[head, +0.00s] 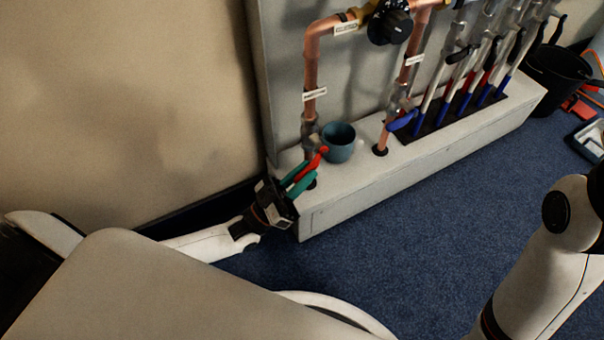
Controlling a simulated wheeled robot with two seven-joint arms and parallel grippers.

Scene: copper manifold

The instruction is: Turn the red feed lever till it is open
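The red feed lever (314,160) is on the valve at the foot of the leftmost copper pipe (311,75). It slants down and left from the valve, toward my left gripper. My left gripper (311,170) has two green fingers, one on each side of the lever's lower part. The fingers stand apart with the red lever between them. I cannot tell whether they press on it. The pipe's base is partly hidden behind the gripper. My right arm shows at the right edge, but its gripper is out of view.
A teal cup (339,143) stands on the white ledge (345,192) close right of the lever. A second copper pipe with a blue lever (402,121) is further right. Several more levers stand in a row beyond, then a black bucket (557,78). Blue carpet lies open in front.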

